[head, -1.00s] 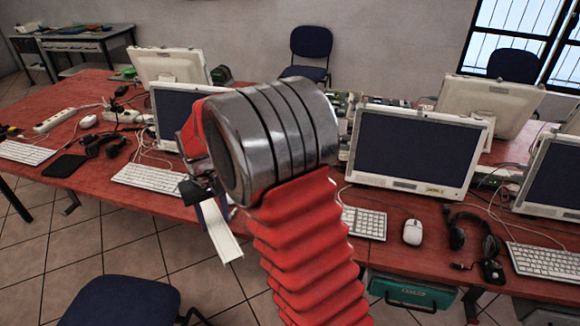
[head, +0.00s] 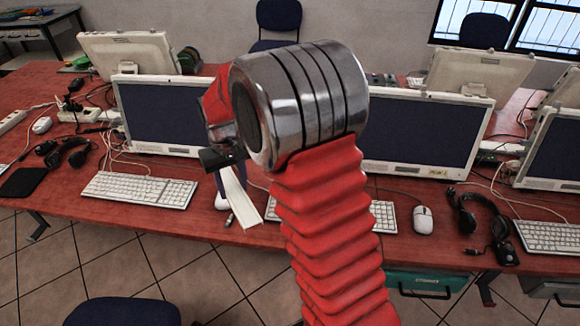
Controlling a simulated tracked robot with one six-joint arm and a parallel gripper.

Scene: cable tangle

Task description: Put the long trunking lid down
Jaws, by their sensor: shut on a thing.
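The long trunking lid (head: 241,197) is a white, narrow strip in the head view, left of centre. My gripper (head: 226,163) is shut on its upper end. The lid slants down to the right from the jaws, over the front part of the red table (head: 150,223) as seen in the picture. I cannot tell whether it touches the table. My arm's metal wrist and red bellows hide part of the gripper and the table behind it.
A keyboard (head: 138,189) lies left of the lid, and a monitor (head: 165,115) stands behind it. A mouse (head: 423,219) and headphones (head: 470,215) lie to the right. A strip of bare table runs along the front edge. A dark chair (head: 125,312) stands in front.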

